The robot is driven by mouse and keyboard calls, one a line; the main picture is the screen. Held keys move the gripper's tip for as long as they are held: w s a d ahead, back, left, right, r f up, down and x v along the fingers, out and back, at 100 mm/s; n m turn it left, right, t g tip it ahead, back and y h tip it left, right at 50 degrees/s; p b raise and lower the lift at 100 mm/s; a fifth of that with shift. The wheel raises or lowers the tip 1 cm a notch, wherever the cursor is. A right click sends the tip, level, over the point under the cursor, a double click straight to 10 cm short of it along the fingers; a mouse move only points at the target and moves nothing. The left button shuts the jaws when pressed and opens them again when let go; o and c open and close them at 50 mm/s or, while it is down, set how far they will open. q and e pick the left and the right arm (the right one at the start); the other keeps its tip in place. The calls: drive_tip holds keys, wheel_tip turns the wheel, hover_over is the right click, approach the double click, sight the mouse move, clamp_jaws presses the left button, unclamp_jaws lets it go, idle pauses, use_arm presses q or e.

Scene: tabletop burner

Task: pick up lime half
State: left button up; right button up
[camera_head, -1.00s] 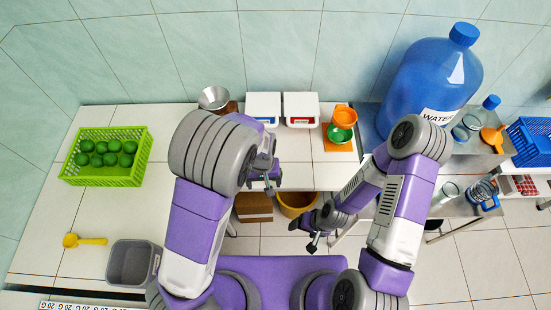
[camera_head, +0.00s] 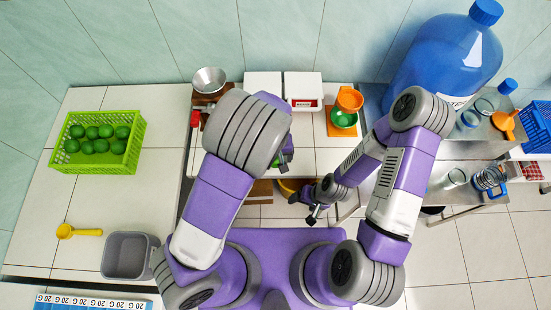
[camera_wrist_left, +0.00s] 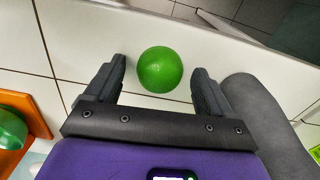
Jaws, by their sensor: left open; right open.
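A round green lime half (camera_wrist_left: 160,69) lies on the white tiled counter near its edge in the left wrist view. Its cut face does not show. My left gripper (camera_wrist_left: 158,85) is open, with one finger on each side of the lime half and small gaps between. In the head view my left gripper (camera_head: 284,160) is over the counter's front edge, partly hidden by my arm, with a bit of green at its fingers. My right gripper (camera_head: 314,214) is open and empty, low beyond the counter's front edge.
A green basket of limes (camera_head: 105,170) stands at the left. A grey bin (camera_head: 128,257) and a yellow scoop (camera_head: 82,232) are nearer. A green bowl (camera_head: 343,119) sits on an orange board (camera_head: 333,130), right of my left gripper. A big blue water bottle (camera_head: 440,60) stands behind.

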use_arm(q)
drive_tip(key=shift+r, duration=0.1)
clamp_jaws()
idle(0.3)
wheel_tip(320, 180, up, 10)
drive_tip(key=p, duration=0.3)
idle(0.4)
